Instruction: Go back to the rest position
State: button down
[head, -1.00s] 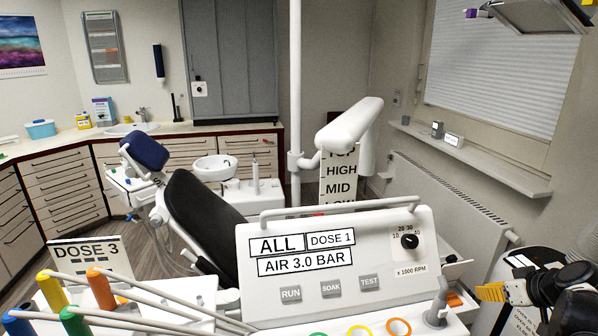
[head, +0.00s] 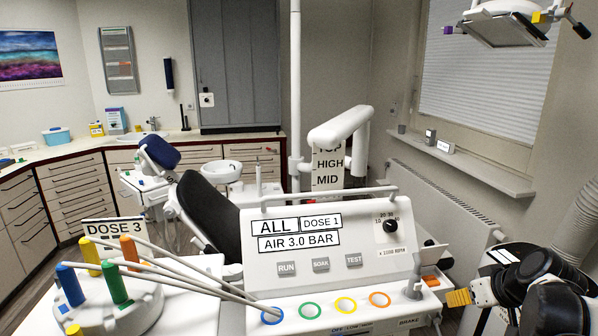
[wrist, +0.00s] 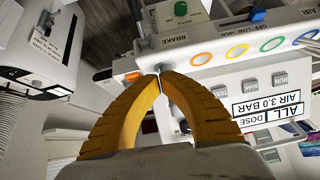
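My gripper (head: 458,297) shows at the lower right of the head view, its yellow fingers just right of the white control panel (head: 262,230). In the wrist view the two yellow ribbed fingers of my gripper (wrist: 160,76) meet at their tips, with nothing seen between them. The control panel (wrist: 225,95) appears upside down beyond the fingertips there. I cannot tell how far the fingertips are from the panel's edge. My dark arm joints (head: 545,280) are folded at the right edge of the head view.
A holder (head: 135,300) with several coloured handles stands at the lower left, and thin rods reach from it to the panel. The dental chair (head: 208,210) is behind the panel. A radiator (head: 440,195) and window sill (head: 470,165) line the right wall.

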jog(key=s+a, duration=0.7)
jog(key=a, duration=0.4)
jog(key=s+a+r+b, duration=0.1)
jog(key=s+a, duration=0.6)
jog(key=a, duration=0.4)
jog(key=shift+s+r+m+g+h+b, duration=0.15)
jog(key=shift+s+m+g+h+b, duration=0.15)
jog(key=shift+g+h, duration=0.1)
jog(key=shift+w, duration=0.15)
dwell(0.4)
